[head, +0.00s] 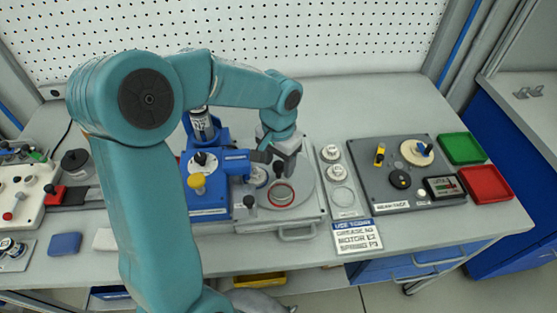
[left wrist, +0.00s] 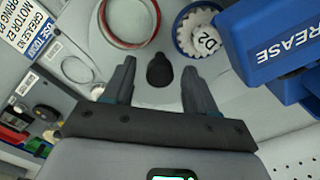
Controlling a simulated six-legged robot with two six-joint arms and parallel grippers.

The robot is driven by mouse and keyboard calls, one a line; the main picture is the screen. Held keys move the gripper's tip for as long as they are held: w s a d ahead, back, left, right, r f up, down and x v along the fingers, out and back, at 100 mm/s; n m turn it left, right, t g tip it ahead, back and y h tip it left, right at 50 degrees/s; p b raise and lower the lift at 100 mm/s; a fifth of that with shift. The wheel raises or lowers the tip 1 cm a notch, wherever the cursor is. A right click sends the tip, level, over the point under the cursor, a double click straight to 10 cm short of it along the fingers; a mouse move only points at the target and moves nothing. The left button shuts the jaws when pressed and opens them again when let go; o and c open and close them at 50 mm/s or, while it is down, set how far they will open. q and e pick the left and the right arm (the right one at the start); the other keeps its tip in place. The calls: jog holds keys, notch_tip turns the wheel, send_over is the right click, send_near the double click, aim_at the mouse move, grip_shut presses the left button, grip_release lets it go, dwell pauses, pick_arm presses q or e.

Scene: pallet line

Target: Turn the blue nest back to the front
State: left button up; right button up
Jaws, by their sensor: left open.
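The blue nest (head: 259,185) is a blue ring on a grey turntable (head: 303,180); it also shows in the left wrist view (left wrist: 179,44). A pale toothed part marked D2 (left wrist: 205,38) sits in it. The red nest (head: 281,204) is an empty red ring at the turntable's front, also in the left wrist view (left wrist: 128,45). My left gripper (head: 280,166) is open over the turntable, behind the red nest. In the left wrist view a black knob (left wrist: 158,70) stands between its open fingers; I cannot tell whether they touch it. My right gripper is not in view.
A blue grease unit (head: 207,190) stands left of the turntable, its blue head close to my gripper. A plate with pale round parts (head: 333,172) and a dark tester panel (head: 400,200) lie right. Green (head: 461,148) and red (head: 485,184) trays are beyond.

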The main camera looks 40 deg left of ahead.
pick_arm(q)
grip_shut()
jog(key=shift+n+b, duration=0.3)
jog(key=shift+n, duration=0.2)
jog(key=shift+n+b, duration=0.75)
jog(key=shift+n, duration=0.85)
jog(key=shift+n+b, duration=0.85)
jog(key=shift+n, duration=1.55)
jog(key=shift+r+n+b, duration=0.1)
jog(key=shift+n+b, duration=0.55)
jog(key=shift+n, duration=1.65)
jog(key=shift+n+b, duration=0.45)
jog(key=shift+n, duration=1.85)
